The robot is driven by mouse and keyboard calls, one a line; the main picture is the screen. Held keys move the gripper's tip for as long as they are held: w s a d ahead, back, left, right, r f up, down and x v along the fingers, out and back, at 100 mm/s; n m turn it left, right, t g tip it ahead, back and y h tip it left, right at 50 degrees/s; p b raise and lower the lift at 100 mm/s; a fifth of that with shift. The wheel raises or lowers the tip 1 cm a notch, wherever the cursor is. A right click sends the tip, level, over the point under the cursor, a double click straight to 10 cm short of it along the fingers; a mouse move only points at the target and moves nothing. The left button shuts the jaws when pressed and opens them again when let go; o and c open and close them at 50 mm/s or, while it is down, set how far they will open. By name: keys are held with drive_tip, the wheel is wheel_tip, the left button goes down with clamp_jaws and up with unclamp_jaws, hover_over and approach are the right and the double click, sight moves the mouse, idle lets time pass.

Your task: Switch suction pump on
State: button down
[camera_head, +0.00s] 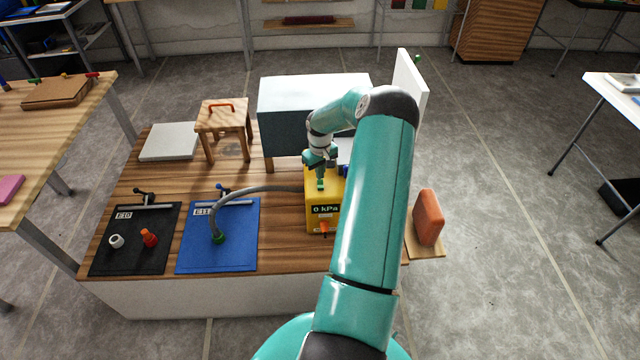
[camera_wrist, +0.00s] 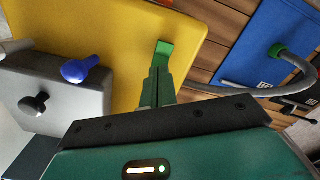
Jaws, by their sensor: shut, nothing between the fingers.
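The suction pump is a yellow box (camera_head: 323,212) on the wooden bench, and its front display reads "0 kPa". An orange-red part (camera_head: 323,229) sits low on its front. The box's yellow surface (camera_wrist: 100,40) fills much of the wrist view. My gripper (camera_head: 320,180) is shut and empty, pointing down at the top of the pump. In the wrist view its fingers (camera_wrist: 158,82) are together, and a bright green piece (camera_wrist: 165,52) shows at their tips against the yellow. I cannot tell whether the fingers touch it or the pump.
A grey hose (camera_head: 250,190) runs from the pump to a green fitting (camera_head: 218,238) on a blue mat (camera_head: 240,250). A grey box with a blue knob (camera_wrist: 80,69) and a black knob (camera_wrist: 34,104) stands beside the pump. A small stool (camera_head: 224,116) and a cabinet (camera_head: 312,95) stand behind.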

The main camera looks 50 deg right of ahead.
drive_tip(key=shift+f, duration=0.9)
drive_tip(key=shift+r, duration=3.55)
drive_tip(key=w+a+r+n+h, duration=0.1)
drive_tip(key=w+a+r, duration=0.2)
drive_tip(key=a+r, duration=0.4)
drive_tip(key=w+a+r+n+h, duration=0.1)
drive_tip(key=w+a+r, duration=0.1)
drive_tip(key=a+r, duration=0.45)
drive_tip(key=s+a+r+t, duration=0.1)
drive_tip(key=s+a+r, duration=0.1)
drive_tip(key=a+r, duration=0.6)
drive_tip(key=s+a+r+t, duration=0.1)
drive_tip(key=s+a+r, duration=0.1)
drive_tip(key=a+r, duration=0.7)
drive_tip(key=s+a+r+n+t+y, duration=0.1)
drive_tip(key=s+a+t+y, duration=0.1)
drive_tip(key=s+a, duration=1.3)
drive_tip(key=a+t, duration=0.1)
drive_tip(key=a, duration=0.2)
drive_tip(key=shift+r+n+t, duration=0.3)
drive_tip(key=shift+r+n, duration=0.05)
drive_tip(key=shift+n, duration=0.05)
